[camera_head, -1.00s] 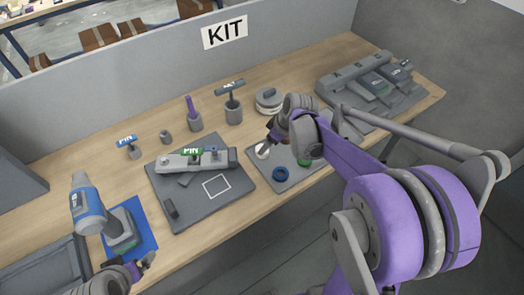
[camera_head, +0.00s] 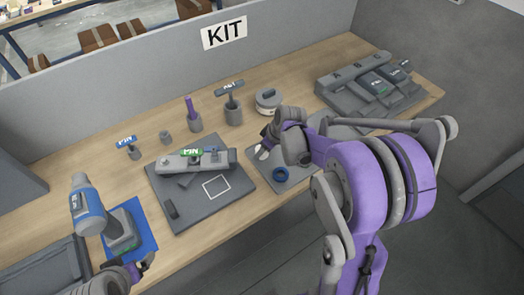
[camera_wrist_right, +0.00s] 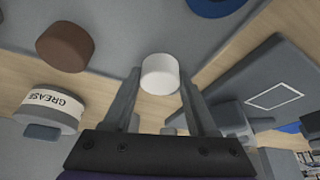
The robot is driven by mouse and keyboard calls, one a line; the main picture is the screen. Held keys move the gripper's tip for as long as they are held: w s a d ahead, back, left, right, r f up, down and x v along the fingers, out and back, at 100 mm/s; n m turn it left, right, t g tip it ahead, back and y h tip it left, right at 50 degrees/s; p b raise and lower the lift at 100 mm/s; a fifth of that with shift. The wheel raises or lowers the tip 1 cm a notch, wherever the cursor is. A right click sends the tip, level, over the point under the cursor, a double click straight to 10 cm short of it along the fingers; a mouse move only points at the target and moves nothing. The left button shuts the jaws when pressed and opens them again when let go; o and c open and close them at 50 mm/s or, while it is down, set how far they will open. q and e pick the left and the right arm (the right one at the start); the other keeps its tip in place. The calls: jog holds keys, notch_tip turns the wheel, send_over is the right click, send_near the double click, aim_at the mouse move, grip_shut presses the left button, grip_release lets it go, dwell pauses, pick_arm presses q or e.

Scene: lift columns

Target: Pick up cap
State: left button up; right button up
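A white round cap (camera_wrist_right: 160,74) shows in the right wrist view between and just beyond the fingertips of my right gripper (camera_wrist_right: 160,88). The fingers are apart, one on each side of it, and I see no clear contact. In the head view my right gripper (camera_head: 266,144) is low over the grey mat (camera_head: 258,172), with the white cap (camera_head: 262,154) partly visible at its tips. A brown cap (camera_wrist_right: 65,47) lies beside it in the wrist view. My left gripper (camera_head: 143,265) is at the lower left, empty, its fingers seemingly apart.
A grease tin (camera_wrist_right: 48,110) is near the brown cap. A grey board with a fixture (camera_head: 215,187) lies to the left, and a blue drill (camera_head: 88,210) stands further left. A grey rack (camera_head: 370,85) is at the right.

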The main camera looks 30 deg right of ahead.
jog(key=c, duration=0.4)
pick_arm(q)
jog(key=shift+w+r+p, duration=0.35)
jog(key=shift+r+p, duration=0.05)
jog(key=shift+r, duration=0.2)
jog(key=shift+w+r+p, duration=0.35)
jog(key=shift+r, duration=0.2)
pick_arm(e)
notch_tip(320, 180, up, 12)
pick_arm(q)
jog(key=shift+s, duration=0.15)
